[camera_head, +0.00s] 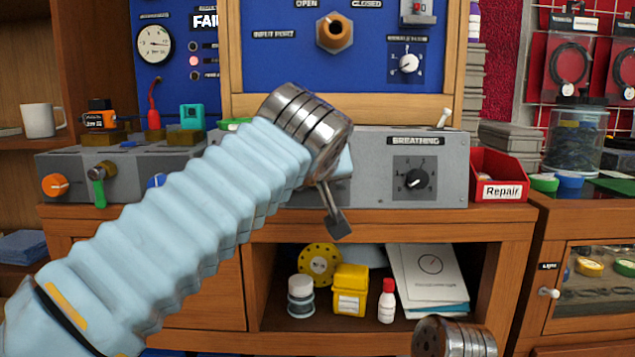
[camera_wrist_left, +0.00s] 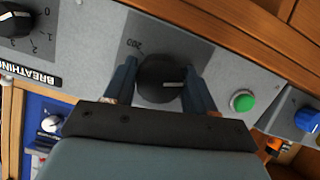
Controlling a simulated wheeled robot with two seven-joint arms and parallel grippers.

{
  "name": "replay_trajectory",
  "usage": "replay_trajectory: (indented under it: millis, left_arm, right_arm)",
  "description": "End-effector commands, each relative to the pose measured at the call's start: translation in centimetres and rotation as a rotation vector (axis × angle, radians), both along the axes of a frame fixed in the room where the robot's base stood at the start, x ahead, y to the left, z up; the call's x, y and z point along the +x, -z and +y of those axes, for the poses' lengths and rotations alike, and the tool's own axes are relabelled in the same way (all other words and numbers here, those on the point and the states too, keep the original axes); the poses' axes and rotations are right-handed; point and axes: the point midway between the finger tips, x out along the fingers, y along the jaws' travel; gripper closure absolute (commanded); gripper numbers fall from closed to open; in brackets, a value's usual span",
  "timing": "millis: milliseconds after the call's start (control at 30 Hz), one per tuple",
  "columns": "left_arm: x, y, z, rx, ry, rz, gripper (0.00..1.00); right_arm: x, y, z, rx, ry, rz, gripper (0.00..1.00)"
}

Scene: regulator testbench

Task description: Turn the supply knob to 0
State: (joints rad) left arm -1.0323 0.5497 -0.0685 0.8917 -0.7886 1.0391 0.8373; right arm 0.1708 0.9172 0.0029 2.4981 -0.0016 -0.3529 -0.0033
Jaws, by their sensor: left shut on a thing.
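A black round knob (camera_wrist_left: 162,76) sits on a grey panel in the left wrist view, with a white pointer line directed to the right of that picture. The number 200 is printed at its upper left; no supply label is readable. My left gripper (camera_wrist_left: 160,88) has one blue finger on each side of the knob and is shut on it. In the head view my left arm covers this knob and most of the gripper. My right gripper's fingers are not in view.
The breathing knob (camera_head: 415,179) is on the same grey console, right of my left arm. A green button (camera_wrist_left: 242,101) and a blue knob (camera_wrist_left: 308,121) are near the held knob. A red Repair bin (camera_head: 499,176) stands at the console's right end.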

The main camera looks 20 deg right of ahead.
Motion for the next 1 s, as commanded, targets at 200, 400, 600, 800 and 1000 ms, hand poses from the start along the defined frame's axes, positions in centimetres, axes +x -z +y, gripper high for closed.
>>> replay_trajectory:
  millis: [200, 400, 600, 800, 1000]
  left_arm:
    - [0.0, 0.8, -0.13, -0.081, -0.022, 0.04, 0.75]
    - [-0.02, 0.8, -0.18, -0.122, -0.03, 0.053, 0.75]
    - [-0.04, 0.79, -0.25, -0.133, -0.031, 0.057, 0.75]
    - [-0.06, 0.8, -0.29, -0.132, -0.03, 0.056, 0.75]
    - [-0.06, 0.65, -0.24, -0.133, -0.03, 0.053, 0.25]
  right_arm:
    - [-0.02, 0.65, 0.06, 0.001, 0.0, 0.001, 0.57]
    - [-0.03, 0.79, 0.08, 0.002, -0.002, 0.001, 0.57]
    - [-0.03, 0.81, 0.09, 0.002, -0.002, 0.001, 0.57]
    - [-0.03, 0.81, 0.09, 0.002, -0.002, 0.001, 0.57]
    - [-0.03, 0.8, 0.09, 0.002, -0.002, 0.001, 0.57]
